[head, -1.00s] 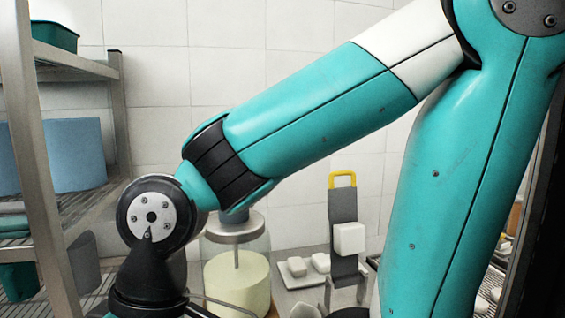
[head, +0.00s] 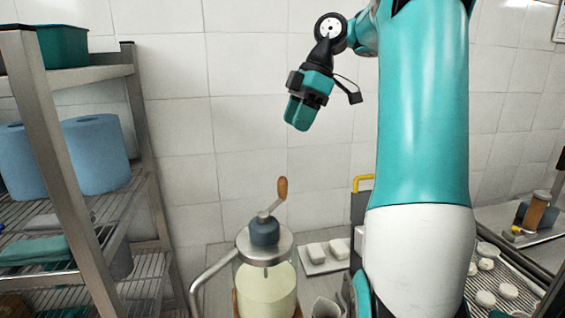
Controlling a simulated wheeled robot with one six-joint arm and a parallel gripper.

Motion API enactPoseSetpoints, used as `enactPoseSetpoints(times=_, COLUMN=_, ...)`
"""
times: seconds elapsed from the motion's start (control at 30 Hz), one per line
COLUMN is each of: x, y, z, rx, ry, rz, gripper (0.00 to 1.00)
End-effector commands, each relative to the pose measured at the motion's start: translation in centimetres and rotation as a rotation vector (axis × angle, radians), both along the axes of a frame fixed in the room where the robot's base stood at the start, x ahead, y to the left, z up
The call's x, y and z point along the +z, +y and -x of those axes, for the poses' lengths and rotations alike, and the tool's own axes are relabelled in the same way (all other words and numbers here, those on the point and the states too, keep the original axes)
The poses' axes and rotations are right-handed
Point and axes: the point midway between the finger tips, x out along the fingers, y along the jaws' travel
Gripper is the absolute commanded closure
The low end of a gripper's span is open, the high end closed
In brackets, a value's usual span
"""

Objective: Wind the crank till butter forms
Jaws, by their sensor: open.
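The butter churn stands at the bottom centre, a glass jar (head: 266,292) of pale yellow contents under a round metal lid (head: 262,247). A dark blue-grey housing sits on the lid, and the metal crank rises from it to the upper right. The crank's brown wooden handle (head: 282,188) points up. My gripper (head: 298,120) is open and empty, hanging above and a little right of the handle, clear of it. The contents look smooth; I cannot tell whether there is butter in them.
A curved metal bar (head: 208,279) runs down left of the jar. A metal shelf rack (head: 148,165) with blue rolls (head: 97,155) stands left. White blocks lie on a tray (head: 322,267) behind the churn. A wire rack (head: 514,290) with white pieces is right. My arm hides part of the counter.

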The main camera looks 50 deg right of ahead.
Motion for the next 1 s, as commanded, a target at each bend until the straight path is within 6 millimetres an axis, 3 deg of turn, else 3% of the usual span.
enactPoseSetpoints(times=0.03, x=0.8, y=-1.5, z=0.7, rx=0.003, ry=-0.005, rz=0.014, gripper=0.48)
enactPoseSetpoints(times=0.1, x=0.9, y=-2.6, z=1.3, rx=0.014, ry=-0.011, rz=0.027, gripper=0.48)
enactPoseSetpoints(times=0.23, x=0.0, y=-3.0, z=1.5, rx=0.022, ry=-0.014, rz=0.035, gripper=0.48)
enactPoseSetpoints(times=0.63, x=-5.7, y=-1.0, z=0.3, rx=0.021, ry=-0.014, rz=0.033, gripper=0.48)
enactPoseSetpoints(times=1.0, x=-12.7, y=1.7, z=-1.3, rx=0.021, ry=-0.012, rz=0.032, gripper=0.48)
